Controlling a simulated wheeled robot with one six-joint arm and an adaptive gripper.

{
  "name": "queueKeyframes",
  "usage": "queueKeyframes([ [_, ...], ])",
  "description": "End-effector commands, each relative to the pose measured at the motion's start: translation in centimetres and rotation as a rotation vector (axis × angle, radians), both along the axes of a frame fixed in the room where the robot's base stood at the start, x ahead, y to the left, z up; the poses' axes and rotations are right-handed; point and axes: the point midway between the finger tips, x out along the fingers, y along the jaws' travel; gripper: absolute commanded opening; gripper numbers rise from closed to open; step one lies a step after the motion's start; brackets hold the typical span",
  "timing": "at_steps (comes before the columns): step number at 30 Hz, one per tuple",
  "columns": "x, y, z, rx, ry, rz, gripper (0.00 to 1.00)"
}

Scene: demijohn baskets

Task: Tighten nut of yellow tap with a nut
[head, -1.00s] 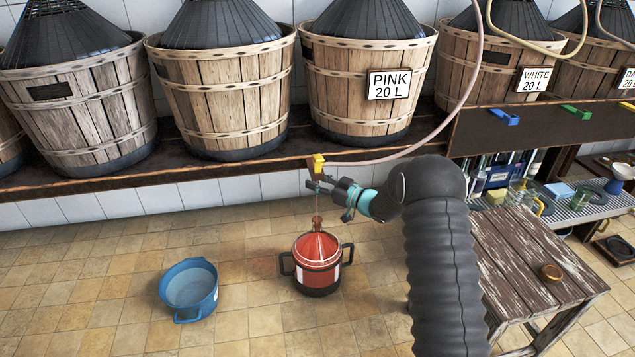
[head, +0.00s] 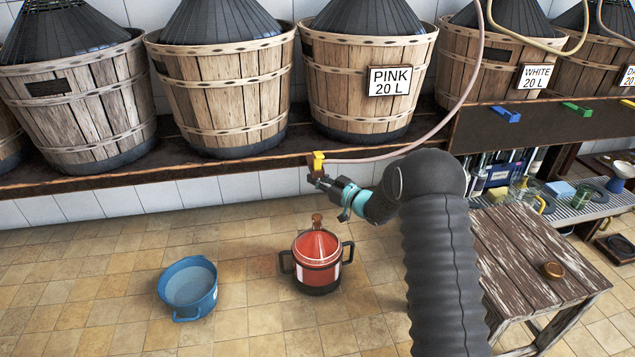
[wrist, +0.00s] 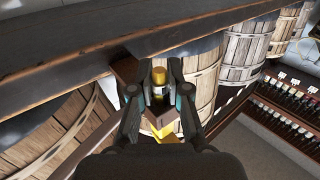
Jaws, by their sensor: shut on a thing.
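The yellow tap (head: 318,160) sits at the end of a pale pink hose, at the shelf's front edge below the PINK 20 L basket. My gripper (head: 318,178) is at the tap's lower side. In the wrist view, my gripper (wrist: 160,98) is shut on a brass-coloured piece, which looks like the nut (wrist: 159,76). A yellow part of the tap (wrist: 163,130) shows below, partly hidden by my fingers. No liquid stream shows under the tap.
A red lidded container (head: 317,262) with a narrow neck stands on the floor below the tap. A blue basin (head: 189,287) is to its left. A worn wooden table (head: 520,250) is at right. The floor around the containers is free.

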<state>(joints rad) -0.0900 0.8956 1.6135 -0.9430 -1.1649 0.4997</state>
Motion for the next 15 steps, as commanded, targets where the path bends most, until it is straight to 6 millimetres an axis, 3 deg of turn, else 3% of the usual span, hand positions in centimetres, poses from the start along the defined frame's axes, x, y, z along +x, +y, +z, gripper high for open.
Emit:
queueKeyframes([
  [15, 0.01, 0.05, 0.08, 0.000, -0.004, -0.265, 0.00],
])
